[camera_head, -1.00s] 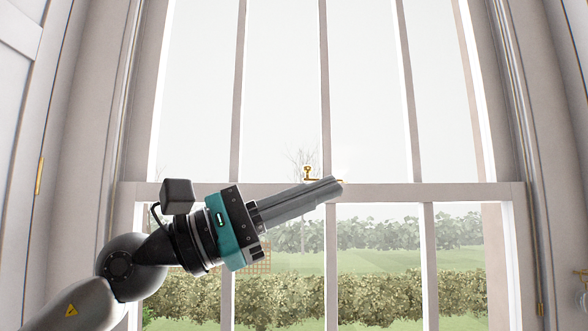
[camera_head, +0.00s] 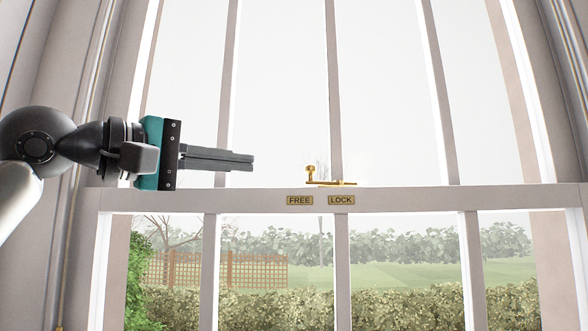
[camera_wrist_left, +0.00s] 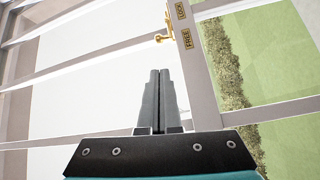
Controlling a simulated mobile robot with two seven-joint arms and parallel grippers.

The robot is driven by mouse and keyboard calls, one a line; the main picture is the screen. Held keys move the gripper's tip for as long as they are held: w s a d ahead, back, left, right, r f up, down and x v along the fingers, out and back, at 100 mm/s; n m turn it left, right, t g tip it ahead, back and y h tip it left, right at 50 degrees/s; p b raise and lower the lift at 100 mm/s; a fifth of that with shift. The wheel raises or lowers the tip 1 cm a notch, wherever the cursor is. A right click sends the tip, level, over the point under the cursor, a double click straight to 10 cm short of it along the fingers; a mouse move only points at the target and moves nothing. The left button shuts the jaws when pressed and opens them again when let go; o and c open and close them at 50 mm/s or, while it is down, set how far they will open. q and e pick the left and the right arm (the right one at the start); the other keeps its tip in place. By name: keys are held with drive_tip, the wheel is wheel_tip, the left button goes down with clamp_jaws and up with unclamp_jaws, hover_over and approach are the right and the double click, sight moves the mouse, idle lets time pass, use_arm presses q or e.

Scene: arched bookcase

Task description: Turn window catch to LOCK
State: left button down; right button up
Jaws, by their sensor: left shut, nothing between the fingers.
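The brass window catch (camera_head: 330,184) sits on top of the window's horizontal rail. Its upright knob (camera_head: 311,174) is at its left end, above the FREE plate (camera_head: 299,200). The LOCK plate (camera_head: 341,200) is to the right, under the catch's other end. My left gripper (camera_head: 253,161) is shut and empty, left of the catch, slightly above the rail and apart from the knob. In the left wrist view, the catch (camera_wrist_left: 162,38) shows beyond the shut fingertips (camera_wrist_left: 158,72), beside the FREE plate (camera_wrist_left: 187,38). My right gripper is not in view.
The rail (camera_head: 400,199) runs across the window. A vertical glazing bar (camera_head: 334,90) rises behind the catch, and another bar (camera_head: 228,80) stands near the left gripper. Free room lies between the fingertips and the knob.

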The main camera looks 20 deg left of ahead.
use_arm(q)
drive_tip(key=p+x, duration=0.3)
drive_tip(key=x, duration=0.7)
drive_tip(key=shift+d, duration=0.1)
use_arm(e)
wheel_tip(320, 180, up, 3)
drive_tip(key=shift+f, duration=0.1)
